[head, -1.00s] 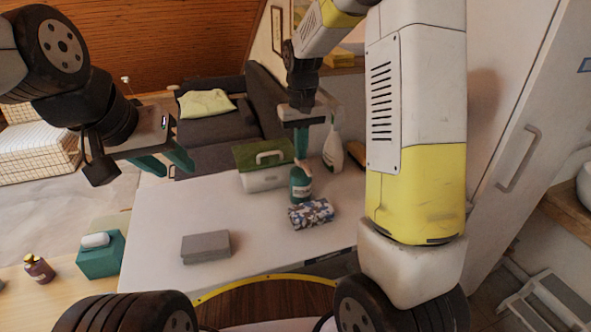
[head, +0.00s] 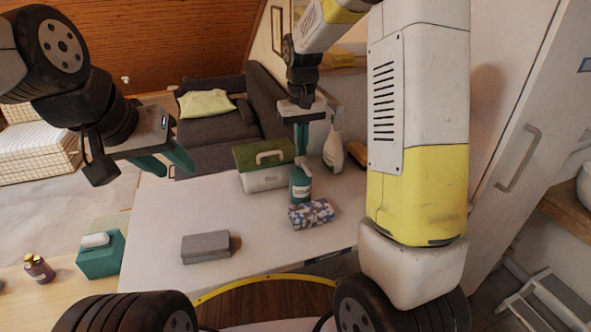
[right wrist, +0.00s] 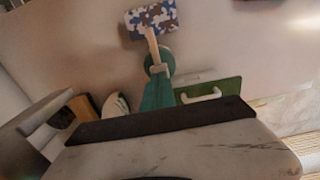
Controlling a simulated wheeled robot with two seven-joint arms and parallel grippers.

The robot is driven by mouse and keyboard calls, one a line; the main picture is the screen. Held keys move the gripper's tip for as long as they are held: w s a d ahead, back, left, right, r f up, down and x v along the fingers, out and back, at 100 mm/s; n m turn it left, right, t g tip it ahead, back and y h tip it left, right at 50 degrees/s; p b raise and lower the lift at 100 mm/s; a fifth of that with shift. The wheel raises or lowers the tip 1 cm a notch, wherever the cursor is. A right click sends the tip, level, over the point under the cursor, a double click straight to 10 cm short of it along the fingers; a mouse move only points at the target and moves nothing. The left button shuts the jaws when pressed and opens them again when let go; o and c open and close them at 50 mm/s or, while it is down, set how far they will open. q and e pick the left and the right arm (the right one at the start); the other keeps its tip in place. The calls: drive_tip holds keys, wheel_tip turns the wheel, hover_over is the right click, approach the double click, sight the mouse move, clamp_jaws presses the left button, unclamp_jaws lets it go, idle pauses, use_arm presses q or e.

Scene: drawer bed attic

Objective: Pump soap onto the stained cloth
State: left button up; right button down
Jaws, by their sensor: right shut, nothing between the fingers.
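The soap bottle (head: 300,186) is dark green with a pale label and stands upright on the white table. In the right wrist view its pale spout (right wrist: 152,42) points over the cloth (right wrist: 138,20). The cloth, a blue, white and brown patterned bundle (head: 322,213), lies just in front of the bottle. My right gripper (head: 301,152) is shut and empty, fingers down, directly over the pump head. I cannot tell whether its tips touch the pump. My left gripper (head: 168,165) is open and empty over the table's left side, away from the bottle.
A green-lidded box (head: 264,180) stands behind and left of the bottle, a spray bottle (head: 333,150) behind and right. A grey block (head: 206,247) lies on the table's front left. The table's middle left is clear.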

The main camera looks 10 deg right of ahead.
drive_tip(key=shift+f, duration=1.2)
drive_tip(key=shift+r, duration=1.4)
wheel_tip(320, 180, up, 6)
